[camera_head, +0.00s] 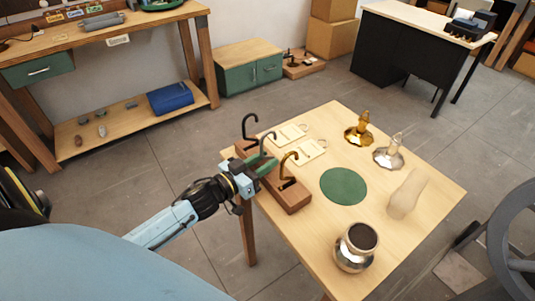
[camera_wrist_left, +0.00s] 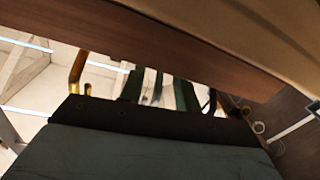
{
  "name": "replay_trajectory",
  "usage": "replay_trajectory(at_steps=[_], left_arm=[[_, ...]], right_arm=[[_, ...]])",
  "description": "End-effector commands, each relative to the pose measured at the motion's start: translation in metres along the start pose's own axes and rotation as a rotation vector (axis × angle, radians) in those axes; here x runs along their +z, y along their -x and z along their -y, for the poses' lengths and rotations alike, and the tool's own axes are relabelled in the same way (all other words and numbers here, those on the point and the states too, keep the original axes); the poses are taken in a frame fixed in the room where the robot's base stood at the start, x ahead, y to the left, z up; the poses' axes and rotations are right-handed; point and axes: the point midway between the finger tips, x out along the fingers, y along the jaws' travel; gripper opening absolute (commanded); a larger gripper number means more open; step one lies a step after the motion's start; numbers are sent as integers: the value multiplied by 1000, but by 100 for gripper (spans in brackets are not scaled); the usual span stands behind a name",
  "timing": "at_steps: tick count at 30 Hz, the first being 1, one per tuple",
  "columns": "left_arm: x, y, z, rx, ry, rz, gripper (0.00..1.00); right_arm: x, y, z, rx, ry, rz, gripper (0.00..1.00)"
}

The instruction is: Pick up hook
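A long wooden block (camera_head: 291,197) on the light wooden table (camera_head: 425,205) holds three upright hooks: a black hook (camera_head: 248,127), a grey hook (camera_head: 267,142) and a gold hook (camera_head: 287,163). My left gripper (camera_head: 268,165) is at the block, its green fingers by the grey hook. In the left wrist view, the fingers (camera_wrist_left: 158,90) stand apart with the grey hook (camera_wrist_left: 153,84) between them; contact cannot be told. The gold hook (camera_wrist_left: 77,74) shows to the left there and the black hook (camera_wrist_left: 208,101) to the right. My right gripper is out of view.
The table also holds a green round mat (camera_head: 343,186), a gold lamp base (camera_head: 359,130), a silver lamp base (camera_head: 389,154), a pale translucent bottle-like object (camera_head: 406,195), a metal pot (camera_head: 354,249) and two pale cards (camera_head: 311,151).

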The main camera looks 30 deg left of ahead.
Motion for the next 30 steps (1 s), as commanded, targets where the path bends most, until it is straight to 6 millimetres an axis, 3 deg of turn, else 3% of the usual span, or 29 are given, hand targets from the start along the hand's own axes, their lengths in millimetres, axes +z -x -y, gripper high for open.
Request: replay_trajectory(at_steps=[6,13,21,30], left_arm=[[0,-22,0,0,0,0,33],[1,-23,0,-1,1,1,33],[0,-23,0,0,1,1,0],[0,-23,0,0,1,0,0]], right_arm=[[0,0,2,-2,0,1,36],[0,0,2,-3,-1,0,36],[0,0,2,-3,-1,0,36],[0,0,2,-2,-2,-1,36]])
